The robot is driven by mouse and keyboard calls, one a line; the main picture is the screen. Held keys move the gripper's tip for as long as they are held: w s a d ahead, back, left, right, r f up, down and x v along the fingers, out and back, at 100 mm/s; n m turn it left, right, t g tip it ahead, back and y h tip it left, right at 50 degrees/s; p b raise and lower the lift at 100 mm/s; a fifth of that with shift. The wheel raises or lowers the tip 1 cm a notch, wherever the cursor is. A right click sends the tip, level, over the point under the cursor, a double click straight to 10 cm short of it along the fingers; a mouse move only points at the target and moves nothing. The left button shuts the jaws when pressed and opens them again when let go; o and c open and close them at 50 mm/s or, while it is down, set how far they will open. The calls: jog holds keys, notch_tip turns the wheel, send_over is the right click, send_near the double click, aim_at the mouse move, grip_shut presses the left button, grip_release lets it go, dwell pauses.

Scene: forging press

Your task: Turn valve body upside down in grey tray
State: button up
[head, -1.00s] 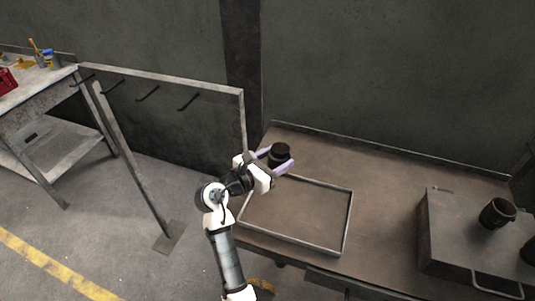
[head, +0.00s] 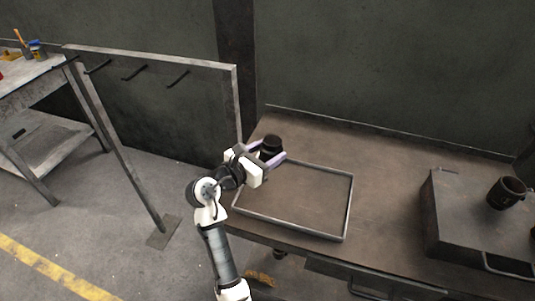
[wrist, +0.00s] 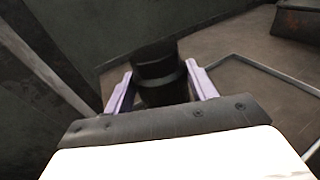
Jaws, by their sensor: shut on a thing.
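The valve body (head: 271,145) is a dark, near-black cylindrical piece. My gripper (head: 272,156) is shut on it, with pale purple fingers on either side. It is held over the back left corner of the grey tray, seemingly above the rim; I cannot tell the exact height.
A grey metal box (head: 460,220) stands on the bench at right, with a dark hollow cylindrical part (head: 506,192) on top. A metal rack with hooks (head: 150,58) stands left of the bench. Bare bench top (head: 390,185) lies between tray and box.

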jog(key=shift+f+b, duration=0.55)
jog(key=shift+f, duration=2.15)
jog(key=o, duration=1)
jog(key=shift+o, duration=0.2)
jog(key=shift+s+a, duration=0.1)
jog(key=b+v, duration=0.2)
jog(key=v, duration=1.1)
jog(key=shift+s+a, duration=0.2)
jog(key=shift+s, duration=0.05)
